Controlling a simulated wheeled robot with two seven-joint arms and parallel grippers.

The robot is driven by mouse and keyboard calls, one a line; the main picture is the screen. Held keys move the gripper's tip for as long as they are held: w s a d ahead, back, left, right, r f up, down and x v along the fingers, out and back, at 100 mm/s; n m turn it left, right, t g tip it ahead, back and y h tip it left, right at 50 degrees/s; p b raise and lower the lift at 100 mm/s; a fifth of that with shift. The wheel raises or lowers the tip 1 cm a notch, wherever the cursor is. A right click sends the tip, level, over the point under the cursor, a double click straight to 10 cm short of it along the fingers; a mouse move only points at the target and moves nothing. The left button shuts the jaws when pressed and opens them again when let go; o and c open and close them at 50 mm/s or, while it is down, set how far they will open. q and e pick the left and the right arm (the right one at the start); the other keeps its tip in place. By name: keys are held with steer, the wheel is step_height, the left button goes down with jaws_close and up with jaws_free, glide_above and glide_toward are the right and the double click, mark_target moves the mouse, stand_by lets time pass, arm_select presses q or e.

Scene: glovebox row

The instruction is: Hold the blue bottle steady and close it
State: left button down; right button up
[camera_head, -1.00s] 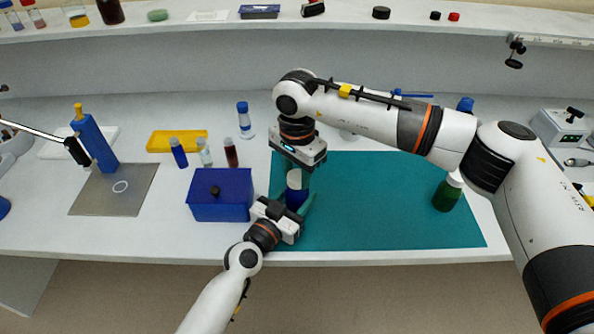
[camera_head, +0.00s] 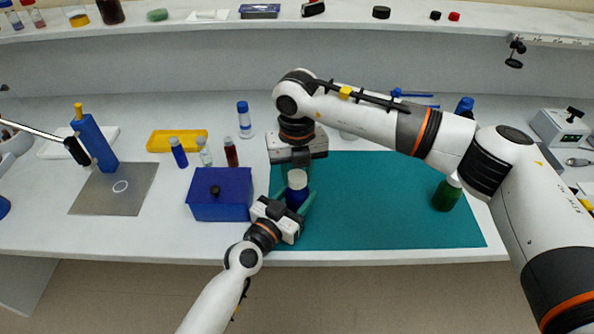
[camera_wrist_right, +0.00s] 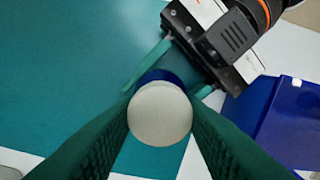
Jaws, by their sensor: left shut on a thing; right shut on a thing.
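The blue bottle (camera_head: 296,198) stands upright on the left part of the teal mat (camera_head: 400,205). A white cap (camera_head: 297,178) sits on its top; how tightly it is seated I cannot tell. My left gripper (camera_head: 294,205) is shut around the bottle's body from the front. My right gripper (camera_head: 297,172) comes from above and is shut on the cap. In the right wrist view its two green fingers (camera_wrist_right: 160,125) flank the round cap (camera_wrist_right: 160,114). A strip of the blue bottle (camera_wrist_right: 158,76) shows behind the cap, between the left gripper's fingers.
A blue box (camera_head: 220,195) with a dark knob stands close left of the bottle. Several small vials and a yellow tray (camera_head: 177,140) stand behind it. A green bottle (camera_head: 447,193) stands at the mat's right edge. The mat's middle is clear.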

steer(key=o, duration=1.1)
steer(key=shift+o, duration=0.2)
step_height(320, 180, up, 12)
arm_select(q)
steer(key=c, duration=0.6)
jaws_free()
steer(key=shift+o, duration=0.2)
steer(key=b+v, duration=0.1)
steer(key=v, duration=1)
steer(key=shift+a+f, duration=0.1)
steer(key=shift+f, duration=0.05)
steer(key=shift+s+a, duration=0.2)
steer(key=shift+s, duration=0.2)
arm_select(e)
steer(key=shift+f, duration=0.7)
